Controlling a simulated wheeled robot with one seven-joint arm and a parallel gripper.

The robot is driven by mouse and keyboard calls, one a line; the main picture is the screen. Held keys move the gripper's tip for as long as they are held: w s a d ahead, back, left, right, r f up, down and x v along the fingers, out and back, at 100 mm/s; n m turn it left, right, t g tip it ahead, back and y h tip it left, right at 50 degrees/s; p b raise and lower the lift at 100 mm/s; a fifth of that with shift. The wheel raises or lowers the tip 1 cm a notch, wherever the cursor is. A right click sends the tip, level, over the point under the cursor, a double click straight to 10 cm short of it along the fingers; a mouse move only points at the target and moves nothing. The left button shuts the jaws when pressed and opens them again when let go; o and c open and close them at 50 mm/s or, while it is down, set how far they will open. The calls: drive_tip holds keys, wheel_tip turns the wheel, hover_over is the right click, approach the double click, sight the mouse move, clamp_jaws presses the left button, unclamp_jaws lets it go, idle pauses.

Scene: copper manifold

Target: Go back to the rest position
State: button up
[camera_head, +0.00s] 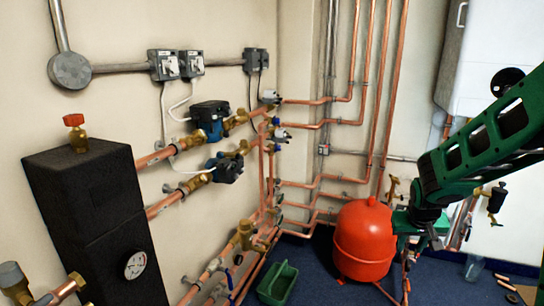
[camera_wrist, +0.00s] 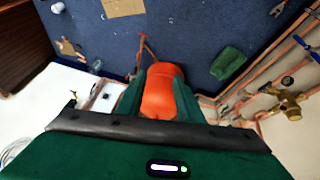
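My green arm (camera_head: 485,145) reaches in from the right in the head view, over the right side of the pipework. My gripper (camera_head: 412,235) points down just right of the red vessel (camera_head: 365,240) and partly overlaps it in the picture. In the wrist view, the two green fingers of my gripper (camera_wrist: 158,88) stand apart. The red vessel (camera_wrist: 160,95) shows between and beyond them, and I see nothing held. Whether a finger touches the vessel cannot be told.
Copper pipes (camera_head: 380,90) run up the corner. A black boxed unit (camera_head: 95,220) stands left, and a white boiler (camera_head: 500,50) hangs upper right. A green tray (camera_head: 278,284), a clear jar (camera_head: 473,268) and small pieces lie on the blue floor (camera_head: 335,285).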

drive_tip(key=s+r+m+g+y, duration=0.1)
drive_tip(key=s+r+g, duration=0.1)
drive_tip(key=s, duration=1.4)
drive_tip(key=s+r+m+g+y, duration=0.1)
drive_tip(key=s+r, duration=0.4)
drive_tip(key=s, duration=1.2)
drive_tip(key=shift+d+r+m+g+y, duration=0.2)
drive_tip(key=shift+d+m+g+y, duration=0.25)
drive_tip(key=shift+m+g, duration=0.3)
